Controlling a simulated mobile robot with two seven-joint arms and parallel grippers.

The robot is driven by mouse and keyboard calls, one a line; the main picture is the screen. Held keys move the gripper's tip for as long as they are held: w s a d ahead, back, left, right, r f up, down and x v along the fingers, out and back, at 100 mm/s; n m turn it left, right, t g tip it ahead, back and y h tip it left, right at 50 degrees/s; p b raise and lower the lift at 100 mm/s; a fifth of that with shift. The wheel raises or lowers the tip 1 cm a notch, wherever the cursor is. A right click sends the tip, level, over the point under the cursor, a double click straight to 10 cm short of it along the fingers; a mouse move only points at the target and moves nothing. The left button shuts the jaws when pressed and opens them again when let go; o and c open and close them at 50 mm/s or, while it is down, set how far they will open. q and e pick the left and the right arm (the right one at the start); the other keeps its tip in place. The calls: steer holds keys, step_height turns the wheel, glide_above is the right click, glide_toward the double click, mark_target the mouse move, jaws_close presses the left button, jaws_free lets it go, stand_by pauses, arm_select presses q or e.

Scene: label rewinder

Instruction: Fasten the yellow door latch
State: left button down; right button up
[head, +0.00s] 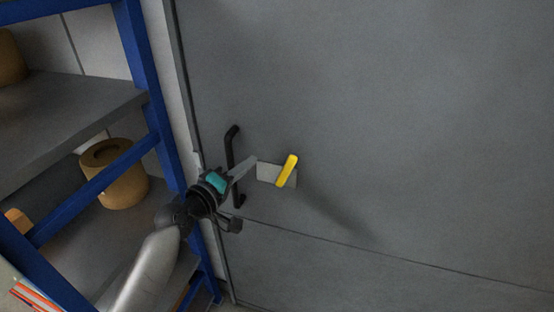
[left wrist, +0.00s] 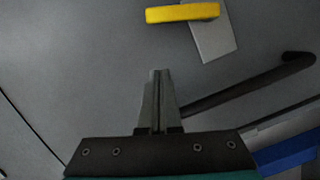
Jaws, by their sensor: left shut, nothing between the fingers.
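The yellow door latch (head: 287,170) is a short bar on a pale plate (head: 266,172) fixed to the grey door. In the head view the bar stands tilted, its top leaning right. In the left wrist view the latch (left wrist: 183,13) lies across the top, with its plate (left wrist: 212,40) behind it. My left gripper (head: 253,161) is shut and empty, its fingertips close to the left of the plate. The left wrist view shows its closed fingers (left wrist: 158,76) apart from the latch in the picture. My right gripper is not in view.
A black door handle (head: 230,150) stands upright left of the latch, partly behind my left gripper. A blue-framed shelf (head: 148,85) with brown rolls (head: 124,185) is at the left. The door (head: 400,120) right of the latch is clear.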

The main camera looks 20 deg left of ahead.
mark_target(287, 170)
arm_select(q)
steer(key=x, duration=0.6)
steer(key=shift+w+d, duration=0.15)
steer(key=shift+w, duration=0.2)
steer(key=shift+s+d+f+p, duration=0.1)
steer(key=shift+d+f+p, duration=0.1)
steer(key=shift+d, duration=0.4)
steer(key=shift+d+f+p, duration=0.1)
steer(key=shift+d+f, duration=0.15)
steer(key=shift+d, duration=0.4)
steer(key=shift+d+f, duration=0.25)
steer(key=shift+d, duration=0.35)
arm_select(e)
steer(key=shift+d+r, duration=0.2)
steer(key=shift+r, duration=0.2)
arm_select(q)
steer(key=shift+s, duration=0.1)
